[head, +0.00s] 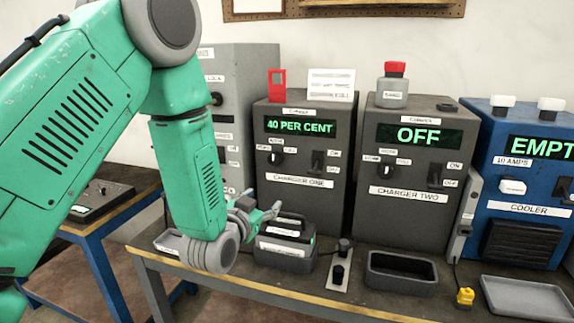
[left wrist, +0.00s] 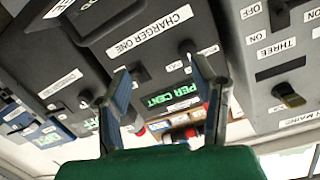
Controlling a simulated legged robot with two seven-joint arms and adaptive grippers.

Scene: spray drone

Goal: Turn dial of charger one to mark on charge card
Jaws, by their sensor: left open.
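Charger one (head: 303,190) is a dark grey box with a green display reading "40 PER CENT". Its dial (head: 275,158) is a dark knob with a light pointer, left below the display; a switch (head: 318,160) sits to its right. The charge card (head: 331,84) is white and stands on top; its writing is too small to read. My left gripper (head: 264,206) is open and empty, in front of charger one and below the dial. In the left wrist view my left gripper (left wrist: 155,65) faces the upside-down charger panel, with the dial (left wrist: 187,47) partly behind one fingertip. My right gripper is out of view.
A battery (head: 285,240) sits in a dock below the gripper. Charger two (head: 402,215), reading "OFF", stands to the right with an empty tray (head: 402,288) before it. A blue cooler (head: 490,215) is further right. A grey cabinet (head: 245,70) stands at left.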

